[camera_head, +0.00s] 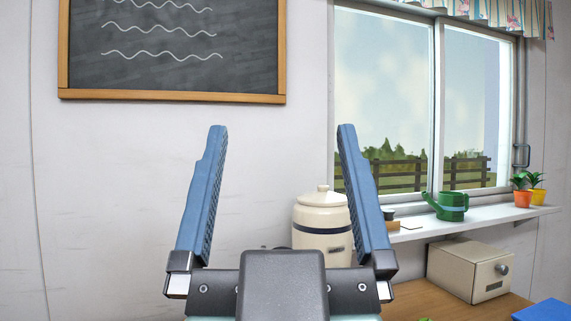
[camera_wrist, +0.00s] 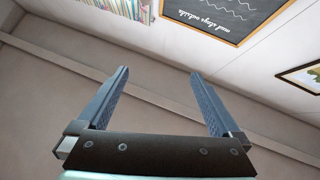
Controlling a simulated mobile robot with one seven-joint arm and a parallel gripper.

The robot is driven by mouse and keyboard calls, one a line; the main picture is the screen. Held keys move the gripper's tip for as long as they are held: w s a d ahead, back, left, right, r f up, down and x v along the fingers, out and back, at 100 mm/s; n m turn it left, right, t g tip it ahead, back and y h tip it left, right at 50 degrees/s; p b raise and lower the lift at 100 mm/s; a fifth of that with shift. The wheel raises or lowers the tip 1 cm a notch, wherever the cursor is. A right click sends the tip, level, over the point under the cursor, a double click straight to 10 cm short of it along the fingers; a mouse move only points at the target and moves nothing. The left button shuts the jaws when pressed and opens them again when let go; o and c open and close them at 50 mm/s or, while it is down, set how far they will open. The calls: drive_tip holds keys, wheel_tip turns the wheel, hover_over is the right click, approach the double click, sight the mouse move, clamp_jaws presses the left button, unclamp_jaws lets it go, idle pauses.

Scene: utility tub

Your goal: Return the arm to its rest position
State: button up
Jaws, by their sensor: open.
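My gripper (camera_head: 282,190) stands upright in the middle of the head view, its two blue fingers wide apart with nothing between them. It also shows in the wrist view (camera_wrist: 158,95), open and empty against the pale wall. The gripper hides part of a cream lidded canister (camera_head: 322,222) behind it. The rest of my arm is out of sight below the gripper.
A framed chalkboard (camera_head: 170,45) hangs on the wall. At right are a window (camera_head: 385,110), a sill (camera_head: 480,219) with a green watering can (camera_head: 449,205) and potted plants (camera_head: 530,190), and a cream box (camera_head: 469,270) on a wooden surface (camera_head: 408,303).

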drive_tip(key=shift+s+d+r, duration=0.1)
drive_tip(key=shift+s+r, duration=0.45)
drive_tip(key=shift+r, duration=0.15)
